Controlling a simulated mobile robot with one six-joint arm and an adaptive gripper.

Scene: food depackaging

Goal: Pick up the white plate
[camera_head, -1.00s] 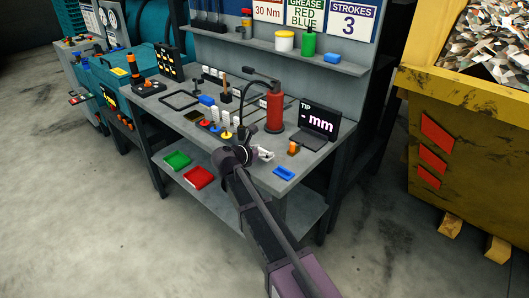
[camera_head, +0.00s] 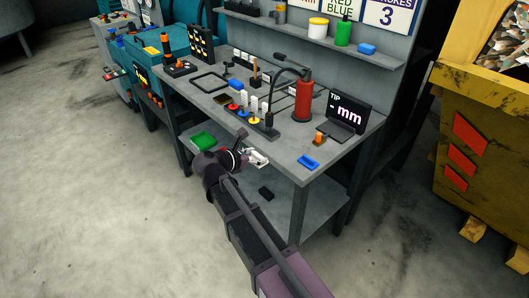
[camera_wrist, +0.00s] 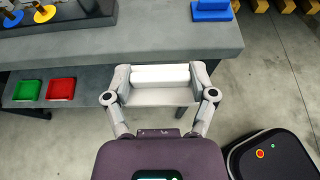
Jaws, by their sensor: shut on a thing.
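The white plate (camera_wrist: 160,76) is between the two fingers of my gripper (camera_wrist: 160,84) in the wrist view. It spans from one fingertip to the other, and its near white edge looks thick and rounded. In the head view my gripper (camera_head: 256,158) is at the front edge of the workbench, with only a small pale part showing at its tips. The plate cannot be told clearly from the fingers there. In the wrist view the plate appears in front of the bench edge, over the open floor and bench leg.
Floor in front is clear.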

